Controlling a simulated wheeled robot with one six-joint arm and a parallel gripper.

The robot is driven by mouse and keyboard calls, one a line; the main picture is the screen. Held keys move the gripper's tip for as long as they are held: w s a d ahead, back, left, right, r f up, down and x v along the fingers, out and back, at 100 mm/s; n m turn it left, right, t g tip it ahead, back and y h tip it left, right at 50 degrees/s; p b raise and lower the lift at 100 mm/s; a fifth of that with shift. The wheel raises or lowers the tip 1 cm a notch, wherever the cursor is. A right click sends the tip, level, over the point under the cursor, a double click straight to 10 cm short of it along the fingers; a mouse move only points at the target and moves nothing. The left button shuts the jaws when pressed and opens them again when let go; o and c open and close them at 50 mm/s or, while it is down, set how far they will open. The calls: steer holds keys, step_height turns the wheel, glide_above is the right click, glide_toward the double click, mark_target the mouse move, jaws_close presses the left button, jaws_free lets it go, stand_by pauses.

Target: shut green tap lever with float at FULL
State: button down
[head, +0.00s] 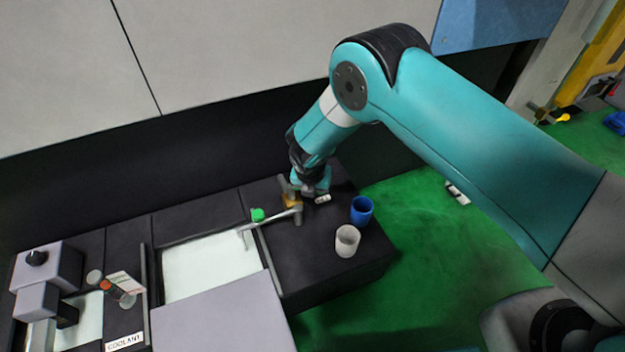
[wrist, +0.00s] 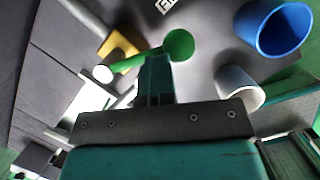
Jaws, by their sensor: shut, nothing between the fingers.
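The green tap lever shows in the wrist view as a bar with a round green knob (wrist: 179,43). Its bar runs left past a brass-yellow tap body (wrist: 122,44) to a white round end. My gripper (wrist: 158,58) is shut and empty, its tips overlapping the lever beside the knob; I cannot tell if they touch. In the head view my gripper (head: 309,191) is low over the tap, partly hiding the brass body. A green cap-like piece (head: 257,214) shows above the grey spout (head: 272,218). An orange-red piece (head: 106,285) stands by a small label; no FULL mark is readable.
A blue cup (head: 361,210) and a white cup (head: 347,241) stand right of the tap, close to my gripper. A pale tank opening (head: 207,266) lies left, by a grey cover (head: 225,318). A COOLANT label (head: 124,342) is at the front left.

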steer(key=s+p+v, duration=0.1)
steer(key=p+v, duration=0.2)
steer(key=v, duration=0.8)
steer(key=shift+s+d+p, duration=0.3)
steer(key=shift+s+d, duration=0.15)
steer(key=shift+d, duration=0.4)
steer(key=s+d+r+m+g+y, duration=0.15)
steer(key=s+r+m, duration=0.35)
steer(key=r, duration=0.6)
steer(key=s+d+r+m+y, duration=0.1)
steer(key=s+d+r+m, duration=0.15)
steer(key=r+m, duration=0.7)
steer(key=s+d+r+m+g+y, duration=0.1)
steer(key=s+d+r+m, duration=0.2)
steer(key=s+r+m, duration=0.35)
steer(key=s+d+r+m+g+y, duration=0.1)
steer(key=s+d+r+m+y, duration=0.2)
steer(key=s+r, duration=0.65)
steer(key=s+r+m+h+p, duration=0.1)
steer(key=s+r+p, duration=0.2)
steer(key=r+p, duration=2)
steer(key=p, duration=0.3)
steer(key=shift+r+m, duration=0.3)
steer(key=shift+r, duration=0.05)
